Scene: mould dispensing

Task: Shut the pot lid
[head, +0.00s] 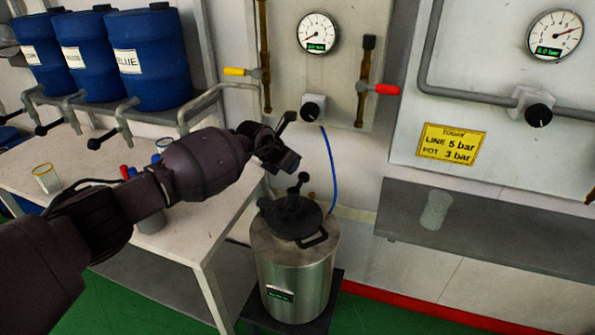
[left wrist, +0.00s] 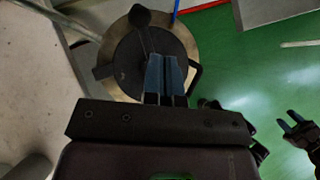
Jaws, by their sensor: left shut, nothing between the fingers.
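The pot (head: 293,270) is a steel cylinder standing on a dark low base. Its black round lid (head: 283,222) lies over the top, with an upright knobbed lever (head: 303,180) on it. I cannot tell whether the lid is fully seated. The lid also shows in the left wrist view (left wrist: 125,62), with the pot's pale rim (left wrist: 181,38) around it. My left gripper (head: 288,160) is shut and empty, above the lid and apart from the lever in the head view. My right gripper (left wrist: 289,121) seems to show at the right of the left wrist view, its fingers apart.
A white table (head: 190,225) stands left of the pot, with a glass (head: 46,178) on it. Blue barrels (head: 150,60) stand on a shelf behind. A grey shelf (head: 490,235) with a faint cup is at right. A blue hose (head: 331,165) hangs behind the pot. Green floor is clear.

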